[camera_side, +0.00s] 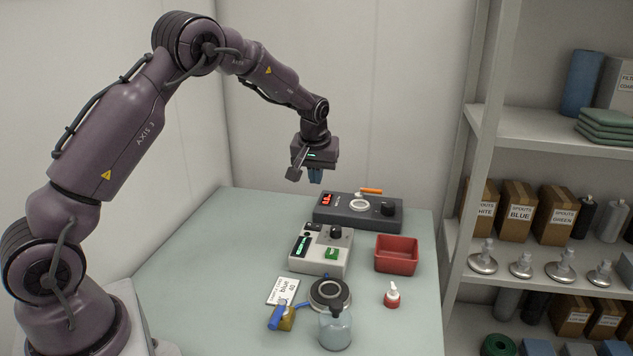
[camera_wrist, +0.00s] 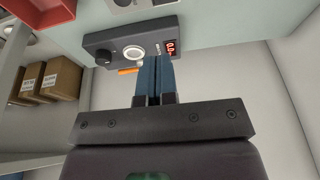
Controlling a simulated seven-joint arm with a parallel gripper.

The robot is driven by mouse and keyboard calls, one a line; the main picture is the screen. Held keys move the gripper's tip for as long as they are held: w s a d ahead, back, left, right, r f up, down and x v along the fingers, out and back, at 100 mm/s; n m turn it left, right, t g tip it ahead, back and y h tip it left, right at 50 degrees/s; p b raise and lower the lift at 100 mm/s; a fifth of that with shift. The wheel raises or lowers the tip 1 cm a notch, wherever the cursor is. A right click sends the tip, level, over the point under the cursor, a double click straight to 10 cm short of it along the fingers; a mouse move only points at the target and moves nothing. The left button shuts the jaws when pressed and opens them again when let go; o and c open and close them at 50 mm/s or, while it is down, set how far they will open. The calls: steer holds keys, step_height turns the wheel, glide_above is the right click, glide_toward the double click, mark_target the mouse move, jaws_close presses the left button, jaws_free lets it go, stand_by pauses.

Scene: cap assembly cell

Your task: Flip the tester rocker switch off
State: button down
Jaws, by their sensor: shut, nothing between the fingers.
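A dark grey tester-like box (camera_side: 333,214) with a red display (camera_side: 327,199), a pale ring (camera_side: 359,205) and a black knob (camera_side: 388,209) stands at the back of the table. It also shows in the wrist view (camera_wrist: 112,38). A pale box (camera_side: 321,266) with a green display, a black knob and a green button (camera_side: 331,253) stands in front of it. I cannot clearly make out a rocker switch or its position on either box. My gripper (camera_side: 315,181) is shut and empty, above the dark box's left end; its blue fingers (camera_wrist: 153,78) hide part of the box in the wrist view.
A red bin (camera_side: 397,255) stands right of the pale box. A bottle (camera_side: 335,329), a round dark-rimmed fixture (camera_side: 330,294), a red-and-white cap piece (camera_side: 392,296) and a label card (camera_side: 283,291) are nearer the front. An orange-handled item (camera_side: 371,191) is behind the dark box. Shelves are at right.

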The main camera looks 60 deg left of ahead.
mark_target(310, 224)
steer(key=shift+s, duration=0.1)
steer(key=shift+s+a, duration=0.4)
steer(key=shift+s, duration=0.05)
steer(key=x, duration=0.8)
steer(key=s+x, duration=0.1)
steer(key=x, duration=0.3)
steer(key=shift+f, duration=0.95)
